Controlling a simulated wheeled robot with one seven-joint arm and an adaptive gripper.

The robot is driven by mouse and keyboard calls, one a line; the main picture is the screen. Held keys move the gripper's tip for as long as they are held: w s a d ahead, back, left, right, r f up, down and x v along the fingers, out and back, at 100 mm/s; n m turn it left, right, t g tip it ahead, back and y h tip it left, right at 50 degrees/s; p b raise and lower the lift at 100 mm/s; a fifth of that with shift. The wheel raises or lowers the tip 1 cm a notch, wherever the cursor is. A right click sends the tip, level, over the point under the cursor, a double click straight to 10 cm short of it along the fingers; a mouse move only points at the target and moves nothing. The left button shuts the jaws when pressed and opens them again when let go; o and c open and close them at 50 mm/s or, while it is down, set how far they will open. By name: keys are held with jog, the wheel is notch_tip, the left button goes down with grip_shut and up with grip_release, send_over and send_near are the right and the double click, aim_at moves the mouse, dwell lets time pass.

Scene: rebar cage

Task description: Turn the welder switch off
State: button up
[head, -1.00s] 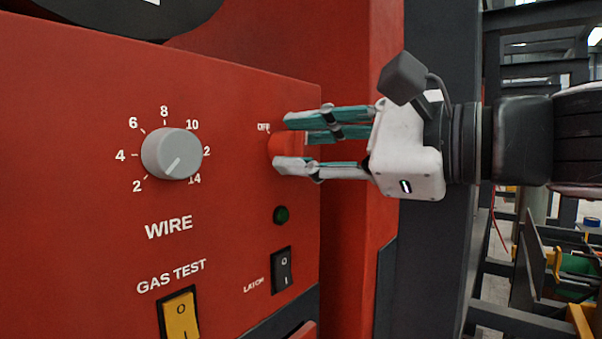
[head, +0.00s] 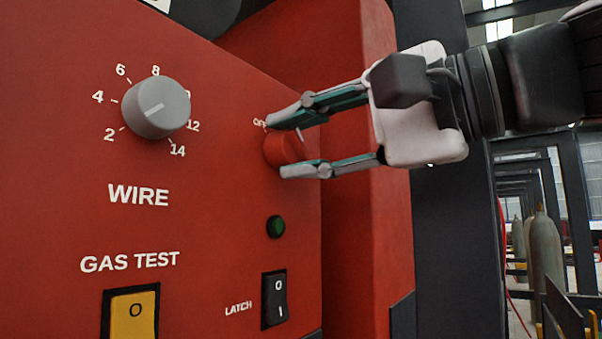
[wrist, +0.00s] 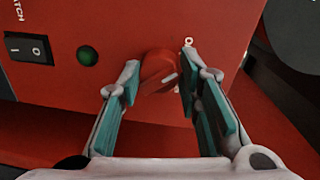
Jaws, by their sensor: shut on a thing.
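The welder switch is a round red knob (head: 284,149) on the red welder panel, below and right of a partly covered "OFF" label. My gripper (head: 283,147) comes in from the right and is shut on the knob, one finger above it and one below. In the wrist view the knob (wrist: 158,72) lies between my two fingertips (wrist: 166,82), with a short white mark on its face. The fingers hide part of the label, so I cannot read exactly which setting the mark faces.
A grey WIRE dial (head: 156,107) sticks out left of the knob. A dark green lamp (head: 276,227), a black LATCH rocker (head: 274,298) and a yellow GAS TEST rocker (head: 132,317) sit below. Gas cylinders (head: 543,255) stand in the far right background.

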jog(key=shift+n+b, duration=0.35)
jog(key=shift+n, duration=0.05)
jog(key=o, duration=1.1)
jog(key=shift+o, duration=0.2)
jog(key=v, duration=1.2)
